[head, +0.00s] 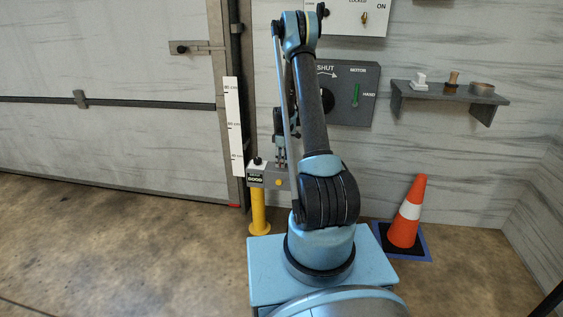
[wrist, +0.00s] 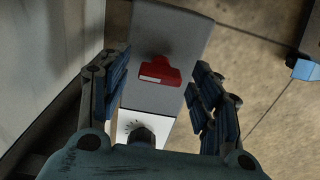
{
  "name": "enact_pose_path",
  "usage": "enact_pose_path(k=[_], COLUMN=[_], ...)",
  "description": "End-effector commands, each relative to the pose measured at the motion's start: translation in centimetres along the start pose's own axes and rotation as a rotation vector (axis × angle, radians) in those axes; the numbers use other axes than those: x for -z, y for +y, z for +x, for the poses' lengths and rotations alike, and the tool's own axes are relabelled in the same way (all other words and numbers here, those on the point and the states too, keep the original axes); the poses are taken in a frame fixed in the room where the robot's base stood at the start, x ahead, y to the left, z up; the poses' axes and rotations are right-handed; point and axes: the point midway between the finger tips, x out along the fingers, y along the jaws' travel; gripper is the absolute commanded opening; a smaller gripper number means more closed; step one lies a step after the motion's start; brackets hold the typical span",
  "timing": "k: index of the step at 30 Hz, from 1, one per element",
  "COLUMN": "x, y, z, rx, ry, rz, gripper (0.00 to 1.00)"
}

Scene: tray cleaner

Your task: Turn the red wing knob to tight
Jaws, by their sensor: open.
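The red wing knob (wrist: 160,70) sits on the top face of a grey box (wrist: 178,28) in the wrist view. It has a broad wing with a pale strip along its near edge. My gripper (wrist: 162,76) is open, with one finger left of the knob and one right of it, both apart from it. In the head view the grey box (head: 255,182) stands on a yellow post (head: 260,212). My gripper is over the box there, partly hidden by my arm. I cannot make out the red knob in the head view.
A black knob (wrist: 140,134) on a white, marked panel lies nearer my wrist. A wall panel (head: 345,95) with a green handle is behind my arm. A shelf (head: 450,92) holds small items. An orange cone (head: 408,212) stands on the floor at right. Floor at left is clear.

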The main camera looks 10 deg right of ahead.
Motion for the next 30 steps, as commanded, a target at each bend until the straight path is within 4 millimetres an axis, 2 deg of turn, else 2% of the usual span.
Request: enact_pose_path(k=[3, 9, 20, 30], x=[0.00, 0.00, 0.00, 0.01], y=[0.00, 0.02, 0.06, 0.10], z=[-0.01, -0.02, -0.02, -0.03], rx=[0.000, 0.000, -0.001, -0.002], ry=[0.000, 0.000, 0.000, 0.000], rz=[0.000, 0.000, 0.036, 0.252], gripper=[0.56, 0.14, 0.14, 0.14])
